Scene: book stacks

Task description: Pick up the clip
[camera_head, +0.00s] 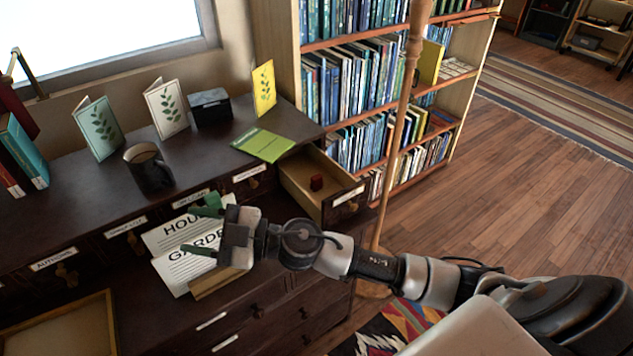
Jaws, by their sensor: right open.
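My right gripper (192,229) is open, its two dark green fingers spread in front of the white cards lettered "HOU…" (165,238) and "GARDE…" (172,276). The gripper and wrist cover the right part of these cards. A small red object (316,183) lies in the open drawer (300,195), right of and behind the gripper; it may be the clip, but it is too small to tell. No other clip can be made out. My left gripper is not in view.
The dark desk's upper shelf holds a black mug (152,172), standing cards, a dark box (210,107) and a flat green booklet (263,145). An empty-looking wooden tray (30,340) is at lower left. A wooden pole (399,130) stands before the bookcase.

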